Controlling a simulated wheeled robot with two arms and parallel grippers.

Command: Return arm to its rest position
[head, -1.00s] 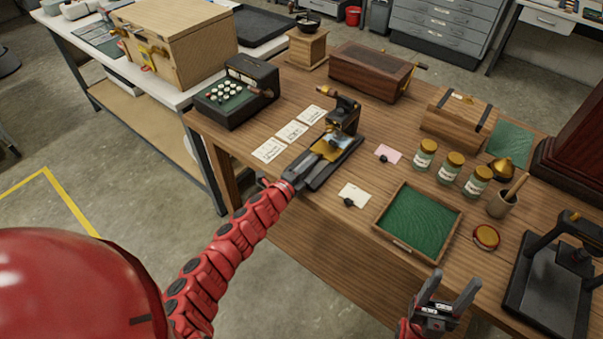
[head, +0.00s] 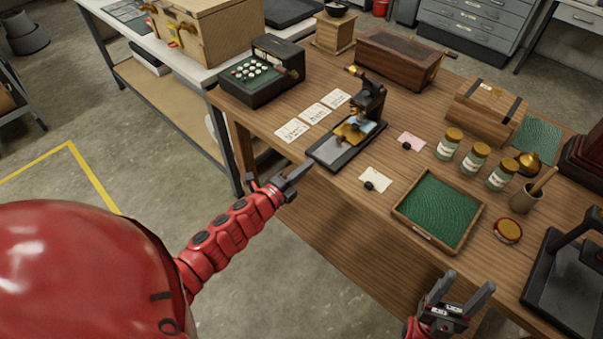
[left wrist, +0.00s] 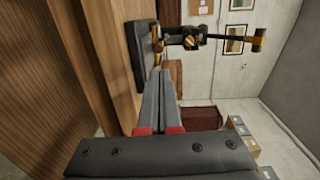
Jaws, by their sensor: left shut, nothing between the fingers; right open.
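My left arm comes in from the left in the head view, and its gripper (head: 296,179) is shut and empty, just off the table's front edge. The gripper is near the front end of a small black-based press with a brass plate (head: 352,133), but apart from it. In the left wrist view the shut fingers (left wrist: 158,85) lie side by side with the press (left wrist: 180,42) beyond them. My right gripper (head: 462,295) is open and empty at the bottom right, in front of the table's front edge.
The wooden table (head: 300,95) holds a green-lined tray (head: 437,211), jars (head: 474,159), paper cards (head: 313,117), a keyed box (head: 262,75) and a dark stand (head: 570,270). A side bench (head: 165,85) stands at the back left. The floor at left is free.

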